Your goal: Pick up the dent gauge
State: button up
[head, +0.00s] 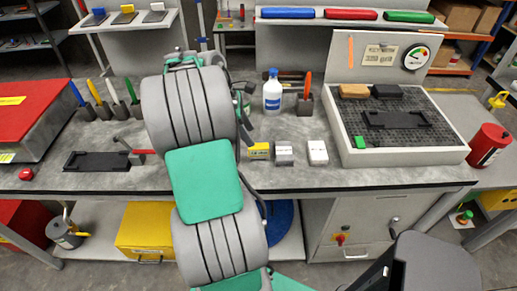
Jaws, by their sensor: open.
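No object is clearly recognisable as the dent gauge. A small tool with a thin grey rod and a red end (136,154) lies at the right end of a black tray (92,167) on the left of the bench; I cannot tell whether it is the gauge. A round dial (416,57) sits on the upright panel at the right. My arm rises through the middle and hides part of the bench. My gripper (246,127) shows only partly behind the arm, above the bench, open, apart from the tool.
On the grey bench (300,182) stand several pens in holders (105,107), a white bottle (272,92), small boxes (284,154) and a mesh-floored booth tray (405,157). A red canister (488,145) is at the far right. Bench space left of the booth tray is partly clear.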

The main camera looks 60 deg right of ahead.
aim_at(258, 145)
jog(key=x, duration=0.7)
jog(key=shift+s+f+b, duration=0.25)
jog(key=shift+s+b, duration=0.15)
jog(key=shift+c, duration=0.2)
grip_shut()
